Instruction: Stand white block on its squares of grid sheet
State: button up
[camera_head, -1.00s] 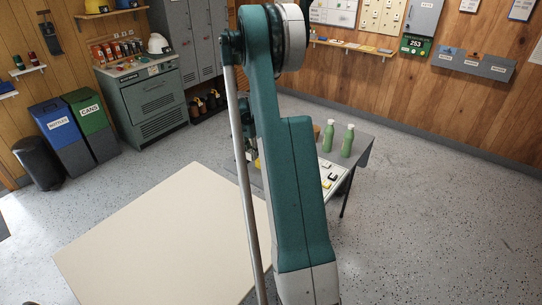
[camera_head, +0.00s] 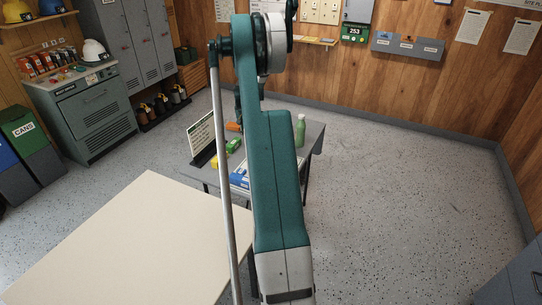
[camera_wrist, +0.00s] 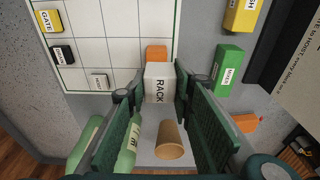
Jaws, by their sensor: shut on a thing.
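The white block (camera_wrist: 158,88), lettered RACK, is between the fingers of my gripper (camera_wrist: 155,98) in the wrist view. My gripper is shut on it. The grid sheet (camera_wrist: 102,22), white with dark lines, lies beyond and to the left. The held block shows at the sheet's lower right edge; I cannot tell its height above the surface. On the sheet's left and lower squares are a yellow block (camera_wrist: 49,20) lettered GATE, a black block (camera_wrist: 63,55) and a small white block (camera_wrist: 101,82). In the head view my arm hides the held block and most of the sheet.
An orange block (camera_wrist: 157,54) is just beyond the held block. A green block (camera_wrist: 229,68) and a yellow block (camera_wrist: 242,16) lie right. A brown cylinder (camera_wrist: 171,140) and a green bottle (camera_wrist: 126,150) are near my fingers. A sign (camera_head: 201,138) stands on the table's left.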

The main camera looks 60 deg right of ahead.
jog(key=s+d, duration=0.7)
jog(key=shift+s+d, duration=0.35)
jog(key=shift+s, duration=0.05)
jog(key=shift+f+b, duration=0.5)
jog(key=shift+f, duration=2.6)
jog(key=shift+f+b, duration=0.3)
jog(key=shift+f, duration=1.55)
jog(key=shift+f, duration=0.1)
jog(key=o, duration=0.5)
jog(key=shift+o, duration=0.6)
